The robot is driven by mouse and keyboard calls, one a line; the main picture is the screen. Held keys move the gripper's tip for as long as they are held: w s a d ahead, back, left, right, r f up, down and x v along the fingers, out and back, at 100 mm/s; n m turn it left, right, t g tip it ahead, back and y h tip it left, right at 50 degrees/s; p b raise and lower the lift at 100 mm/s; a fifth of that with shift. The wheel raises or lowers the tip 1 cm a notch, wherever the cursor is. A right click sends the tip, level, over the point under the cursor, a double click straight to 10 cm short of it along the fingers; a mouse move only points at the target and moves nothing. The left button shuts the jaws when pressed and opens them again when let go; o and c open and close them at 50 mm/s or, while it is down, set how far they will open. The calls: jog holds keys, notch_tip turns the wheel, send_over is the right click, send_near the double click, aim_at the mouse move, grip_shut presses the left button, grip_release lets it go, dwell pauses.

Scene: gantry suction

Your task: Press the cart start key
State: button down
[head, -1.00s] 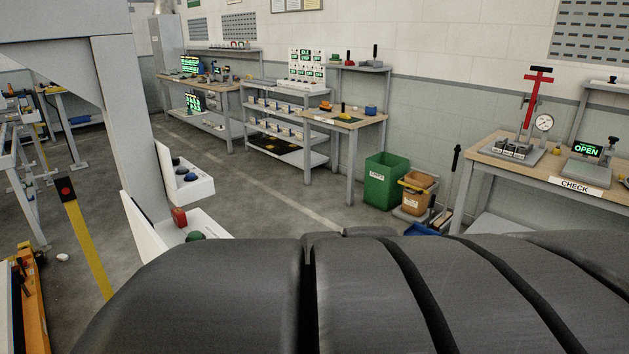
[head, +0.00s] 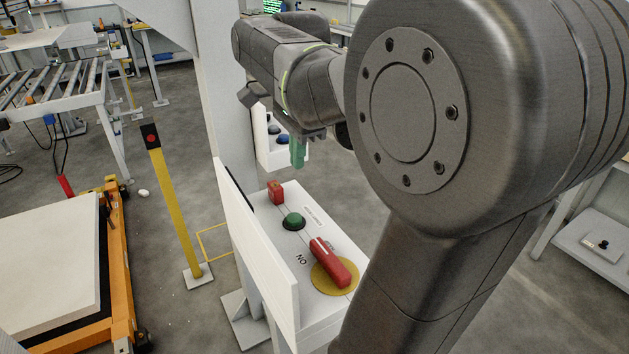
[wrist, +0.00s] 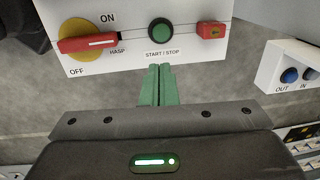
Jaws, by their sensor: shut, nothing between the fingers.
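A white control panel (head: 318,230) holds a round green key (head: 293,221) in a dark ring. In the wrist view the green key (wrist: 161,31) sits above the label START | STOP. My gripper (head: 298,160) is shut and empty, with green fingers. In the wrist view its fingertips (wrist: 158,68) point at the panel's lower edge, just below the green key. In the head view it hangs beyond the panel, apart from the key.
A red handle on a yellow disc (wrist: 82,42), marked ON and OFF, flanks the key. On its other side is a small red block (wrist: 211,30). A second box, marked OUT and IN, has a blue button (wrist: 289,75). A yellow post (head: 175,205) stands left.

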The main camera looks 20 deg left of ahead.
aim_at(295, 217)
jog(key=shift+a+r, duration=0.1)
jog(key=shift+a, duration=0.05)
jog(key=f, duration=0.9)
jog(key=a+f, duration=0.1)
jog(key=f, duration=0.4)
jog(key=shift+w, duration=0.3)
